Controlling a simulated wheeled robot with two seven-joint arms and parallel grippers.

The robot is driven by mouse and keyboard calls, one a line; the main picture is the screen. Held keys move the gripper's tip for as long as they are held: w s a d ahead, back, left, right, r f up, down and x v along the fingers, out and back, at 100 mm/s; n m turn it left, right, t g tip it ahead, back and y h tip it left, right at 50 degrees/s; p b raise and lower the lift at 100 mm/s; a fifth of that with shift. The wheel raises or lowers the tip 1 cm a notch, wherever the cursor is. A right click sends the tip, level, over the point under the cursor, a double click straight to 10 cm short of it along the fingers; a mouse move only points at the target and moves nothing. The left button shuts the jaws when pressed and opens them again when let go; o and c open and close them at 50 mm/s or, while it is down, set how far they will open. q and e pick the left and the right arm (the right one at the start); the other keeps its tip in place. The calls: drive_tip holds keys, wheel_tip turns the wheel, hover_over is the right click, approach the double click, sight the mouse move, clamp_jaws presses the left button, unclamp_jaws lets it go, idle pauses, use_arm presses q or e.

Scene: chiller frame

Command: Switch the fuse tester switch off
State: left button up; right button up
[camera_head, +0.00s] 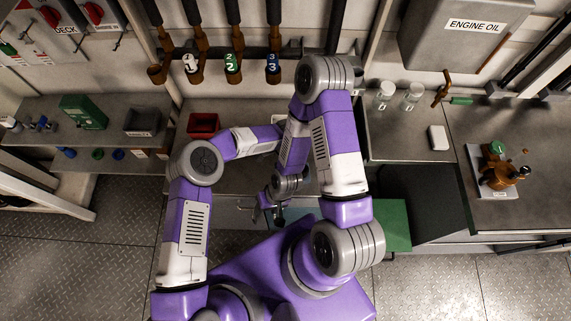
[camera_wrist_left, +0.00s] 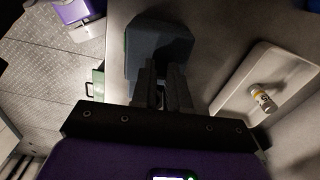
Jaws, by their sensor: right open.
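I cannot make out the fuse tester's switch in either view. A green box-shaped device (camera_head: 83,111) stands on the left shelf in the head view; it may be the tester, but its label is too small to read. My right gripper (camera_head: 268,213) is open and empty, pointing down in front of the middle counter. My left gripper is hidden behind my right arm in the head view. In the left wrist view, its fingers (camera_wrist_left: 164,75) are close together in front of a dark box (camera_wrist_left: 160,45) with a green edge. The gap between them is unclear.
A pale tray (camera_wrist_left: 233,77) with a small bottle (camera_wrist_left: 263,99) lies right of the left fingers. A red bin (camera_head: 203,124) and grey bin (camera_head: 142,121) stand at the left. Numbered pipes (camera_head: 232,65) hang above. My arms cover much of the middle counter.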

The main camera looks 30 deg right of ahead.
use_arm(q)
drive_tip(key=shift+w+a+f+g+h+b, duration=0.2)
drive_tip(key=shift+a+g+h+b, duration=0.2)
drive_tip(key=shift+h+b, duration=0.8)
clamp_jaws()
drive_tip(key=shift+r+b, duration=0.1)
drive_tip(key=shift+b, duration=0.5)
drive_tip(key=shift+r, duration=0.1)
drive_tip(key=o, duration=0.7)
unclamp_jaws()
drive_tip(key=v, duration=0.7)
drive_tip(key=shift+w+a+r, duration=0.15)
drive_tip(key=shift+r, duration=0.1)
